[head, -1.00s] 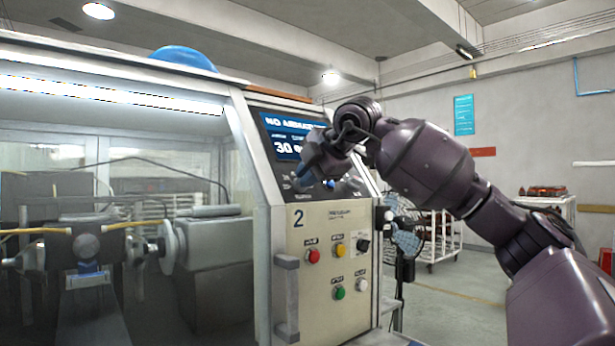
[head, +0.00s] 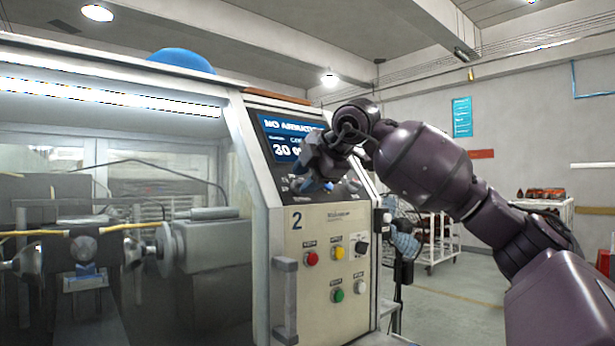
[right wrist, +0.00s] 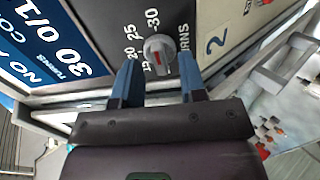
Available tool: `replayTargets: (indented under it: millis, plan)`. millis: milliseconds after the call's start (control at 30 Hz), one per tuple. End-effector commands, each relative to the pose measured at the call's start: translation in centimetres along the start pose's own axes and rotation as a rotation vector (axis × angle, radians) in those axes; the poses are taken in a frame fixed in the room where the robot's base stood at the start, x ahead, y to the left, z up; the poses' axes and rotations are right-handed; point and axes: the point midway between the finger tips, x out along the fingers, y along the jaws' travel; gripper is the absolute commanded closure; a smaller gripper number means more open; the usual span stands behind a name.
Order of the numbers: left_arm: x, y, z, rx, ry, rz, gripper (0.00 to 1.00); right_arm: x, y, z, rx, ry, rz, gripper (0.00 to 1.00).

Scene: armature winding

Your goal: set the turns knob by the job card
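The turns knob (right wrist: 160,52) is a small pale grey dial with a red mark, on the dark panel of the winding machine. Numbers 15, 20, 25 and 30 are printed around it, with TURNS beside it. I cannot tell exactly which number the mark points at. My right gripper (right wrist: 158,68) is open, one blue finger on each side of the knob, with gaps visible. In the head view my right gripper (head: 314,180) is at the panel and hides the knob. The display (head: 287,142) reads "NO ARMATURE" and "30 0/1", partly covered. My left gripper is not in view. I make out no job card.
Below the panel are a red button (head: 312,258), a yellow button (head: 337,253), a green button (head: 338,295), a white button and a black selector (head: 362,248). A grey handle (head: 285,300) sticks out at the door edge. A fan (head: 405,240) and a white cart stand behind, right.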

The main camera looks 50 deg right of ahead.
Motion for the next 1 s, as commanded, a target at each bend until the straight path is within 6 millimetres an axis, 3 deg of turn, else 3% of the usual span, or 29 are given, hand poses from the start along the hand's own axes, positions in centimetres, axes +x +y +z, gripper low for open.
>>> replayTargets:
  millis: [167,533,1000]
  plan:
    - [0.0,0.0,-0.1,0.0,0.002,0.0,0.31,-0.8,0.0,0.1,0.0,-0.001,0.001,0.62]
    - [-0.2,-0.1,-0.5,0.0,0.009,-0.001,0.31,-5.8,0.0,0.0,-0.003,-0.004,-0.001,0.62]
    - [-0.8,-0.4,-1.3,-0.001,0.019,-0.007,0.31,-9.7,0.1,0.0,0.0,0.003,0.004,0.62]
